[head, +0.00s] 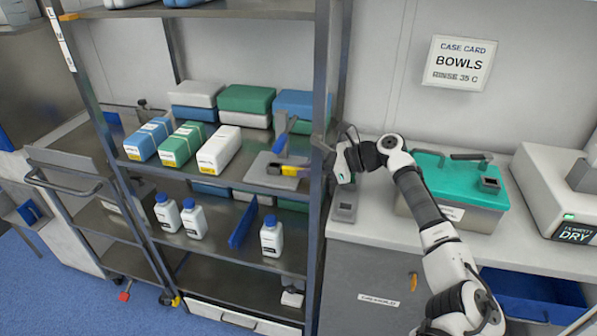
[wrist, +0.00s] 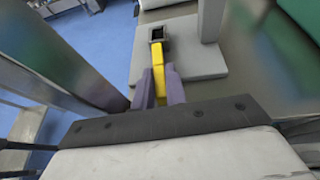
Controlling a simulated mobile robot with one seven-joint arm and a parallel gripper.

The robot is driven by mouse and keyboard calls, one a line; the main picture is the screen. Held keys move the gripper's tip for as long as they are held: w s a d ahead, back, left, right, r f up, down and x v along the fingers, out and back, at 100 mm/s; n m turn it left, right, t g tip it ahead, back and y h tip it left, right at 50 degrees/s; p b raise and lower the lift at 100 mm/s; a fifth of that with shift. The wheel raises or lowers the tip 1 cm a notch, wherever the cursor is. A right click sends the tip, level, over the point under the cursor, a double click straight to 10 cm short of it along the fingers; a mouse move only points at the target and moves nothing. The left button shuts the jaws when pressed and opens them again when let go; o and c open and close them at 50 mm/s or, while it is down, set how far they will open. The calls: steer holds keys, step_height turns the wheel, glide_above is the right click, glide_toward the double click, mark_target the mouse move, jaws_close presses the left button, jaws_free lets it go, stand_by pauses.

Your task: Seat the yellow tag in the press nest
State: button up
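The yellow tag (wrist: 158,76) is between the two purple fingers of my gripper (wrist: 160,72), which are shut on it. The tag points away from the wrist, and its far end meets the dark, square-mouthed press nest (wrist: 157,33) on a light grey base plate (wrist: 195,66). I cannot tell how far its tip is inside. In the head view the yellow tag (head: 292,171) lies just right of the nest block (head: 274,168), on the rack shelf. The press has a blue lever (head: 287,129). My gripper's fingers are mostly hidden by the rack post there.
The rack post (head: 321,120) stands close beside my gripper. Wrapped packs (head: 219,150) sit left of the press, and a blue pack (head: 302,104) is behind it. White bottles (head: 271,236) stand below. A teal-lidded case (head: 440,172) is on the right counter.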

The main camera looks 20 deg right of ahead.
jaws_close()
steer(key=shift+d, duration=0.1)
